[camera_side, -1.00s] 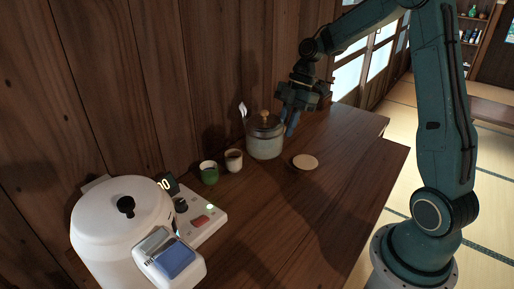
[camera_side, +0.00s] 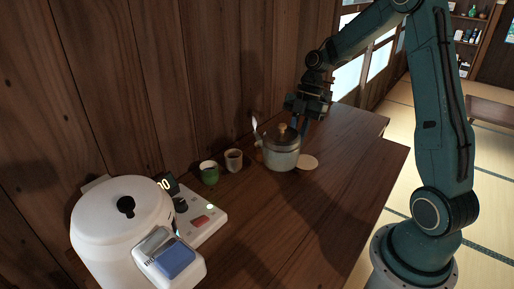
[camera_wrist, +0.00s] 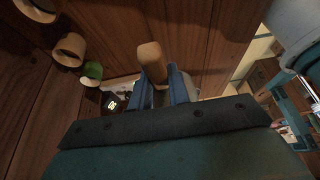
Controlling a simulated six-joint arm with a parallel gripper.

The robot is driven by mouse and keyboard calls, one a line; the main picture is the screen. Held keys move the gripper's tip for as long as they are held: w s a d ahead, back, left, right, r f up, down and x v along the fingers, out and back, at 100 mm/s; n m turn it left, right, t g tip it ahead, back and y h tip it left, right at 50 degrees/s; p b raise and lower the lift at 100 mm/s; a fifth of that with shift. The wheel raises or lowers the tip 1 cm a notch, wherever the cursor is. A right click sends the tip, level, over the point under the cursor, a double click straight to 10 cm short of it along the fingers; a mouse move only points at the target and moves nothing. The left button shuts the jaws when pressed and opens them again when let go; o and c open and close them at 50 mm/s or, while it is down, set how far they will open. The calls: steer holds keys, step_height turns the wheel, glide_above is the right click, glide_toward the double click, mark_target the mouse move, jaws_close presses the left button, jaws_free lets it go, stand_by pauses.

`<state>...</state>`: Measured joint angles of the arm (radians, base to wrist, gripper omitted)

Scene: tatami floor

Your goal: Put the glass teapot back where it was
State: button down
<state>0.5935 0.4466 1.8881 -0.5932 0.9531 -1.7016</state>
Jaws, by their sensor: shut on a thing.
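The glass teapot (camera_side: 282,153) is a clear, pale round pot with a tan knob on its lid and a pale upright piece at its left. It is right of the cups in the side view and overlaps a round pale coaster (camera_side: 309,162). I cannot tell whether its base touches the table. My gripper (camera_side: 303,126) is at the pot's far right side, fingers pointing down. In the wrist view, the blue fingers of my gripper (camera_wrist: 160,88) are closed around a tan wooden piece, apparently the teapot's handle (camera_wrist: 151,58). The rest of the pot is mostly hidden there.
A green cup (camera_side: 209,173) and a pale cup (camera_side: 233,160) stand left of the teapot. A small brown object (camera_side: 259,149) is beside the pot. A white rounded appliance (camera_side: 120,225) and a control panel (camera_side: 203,212) are at front left. The table's right side is clear.

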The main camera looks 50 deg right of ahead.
steer(key=shift+f, duration=7.55)
steer(key=shift+f, duration=0.15)
steer(key=c, duration=1.3)
jaws_free()
steer(key=v, duration=1.2)
